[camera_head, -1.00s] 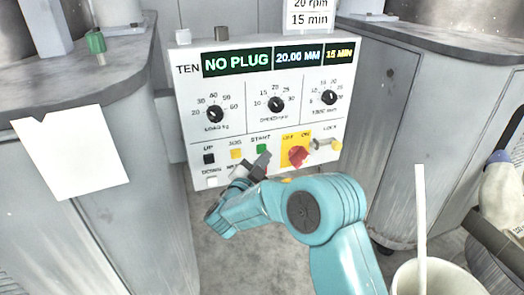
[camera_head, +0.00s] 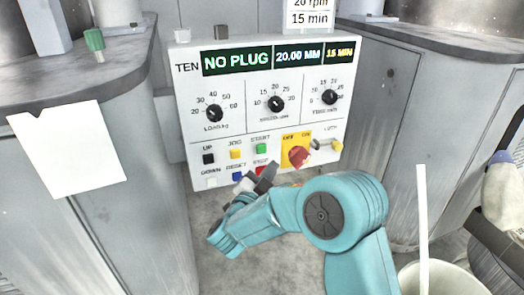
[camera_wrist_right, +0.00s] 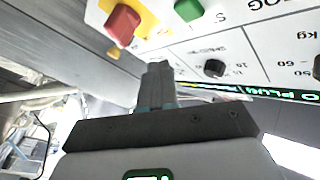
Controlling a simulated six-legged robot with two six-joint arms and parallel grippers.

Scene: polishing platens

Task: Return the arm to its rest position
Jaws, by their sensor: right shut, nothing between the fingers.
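My right arm, teal, comes in from the lower right in the head view. Its gripper (camera_head: 262,178) is shut and empty, low in front of the control panel (camera_head: 186,130). The gripper covers part of the panel's lower edge near the red stop button (camera_head: 260,171). In the right wrist view the closed dark fingers (camera_wrist_right: 157,82) point toward the panel face, with the green start button (camera_wrist_right: 188,9) and red switch (camera_wrist_right: 123,24) beyond them. I cannot tell the exact gap to the panel. My left gripper is not in view.
The panel display (camera_head: 237,60) reads "NO PLUG", 20.00 MM, 15 MIN. Grey machine housings stand at left (camera_head: 125,130) and right (camera_head: 390,100). A blank white sheet (camera_head: 68,150) hangs at left. A pale bucket (camera_head: 415,280) with a white stick (camera_head: 422,215) stands at lower right.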

